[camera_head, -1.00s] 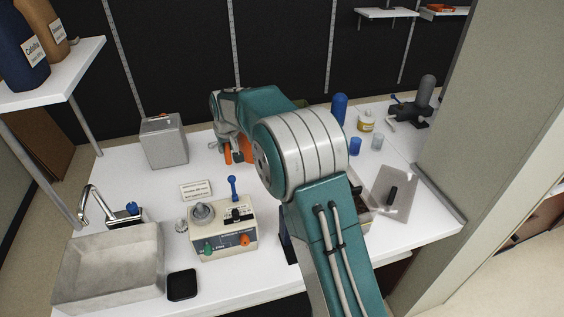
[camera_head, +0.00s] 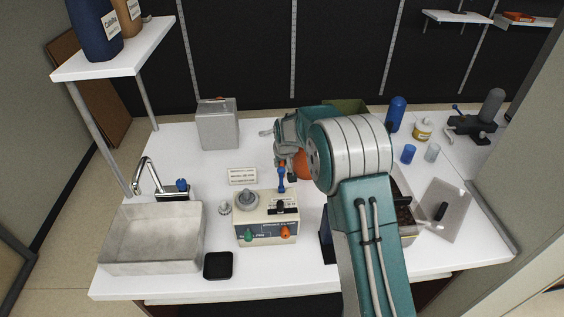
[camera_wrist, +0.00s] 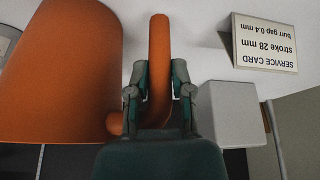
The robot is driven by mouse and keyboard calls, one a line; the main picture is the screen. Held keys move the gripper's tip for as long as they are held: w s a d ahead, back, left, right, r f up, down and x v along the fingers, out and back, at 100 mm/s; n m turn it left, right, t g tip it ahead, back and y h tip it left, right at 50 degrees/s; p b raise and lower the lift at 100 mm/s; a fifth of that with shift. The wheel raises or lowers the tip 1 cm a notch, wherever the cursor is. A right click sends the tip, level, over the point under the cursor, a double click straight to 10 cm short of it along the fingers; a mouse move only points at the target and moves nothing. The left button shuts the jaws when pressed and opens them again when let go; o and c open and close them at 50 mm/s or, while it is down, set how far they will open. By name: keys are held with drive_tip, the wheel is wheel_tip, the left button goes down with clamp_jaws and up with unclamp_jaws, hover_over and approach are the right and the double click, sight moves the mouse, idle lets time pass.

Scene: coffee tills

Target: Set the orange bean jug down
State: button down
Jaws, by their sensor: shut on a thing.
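The orange bean jug (camera_head: 304,166) is partly hidden behind my arm in the head view, behind the grinder's blue lever. In the wrist view its body (camera_wrist: 70,70) fills the left side, and its curved handle (camera_wrist: 159,60) runs between my fingers. My gripper (camera_wrist: 159,88) is shut on the handle. In the head view my gripper (camera_head: 283,160) is small and partly covered by the arm. The jug's base is hidden, so I cannot tell whether it touches the white counter (camera_head: 170,180).
The cream grinder machine (camera_head: 265,222) stands in front of the jug. A service card (camera_head: 242,176), a grey metal box (camera_head: 217,128) and a sink (camera_head: 150,240) are to the left. Counter behind the card is clear.

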drive_tip(key=shift+a, duration=0.1)
drive_tip(key=c, duration=0.9)
unclamp_jaws()
drive_tip(key=shift+a, duration=0.1)
drive_tip(key=shift+c, duration=0.2)
drive_tip(key=o, duration=0.4)
drive_tip(key=shift+d, duration=0.2)
drive_tip(key=v, duration=1.2)
drive_tip(key=shift+s+r, duration=0.1)
drive_tip(key=shift+r, duration=0.05)
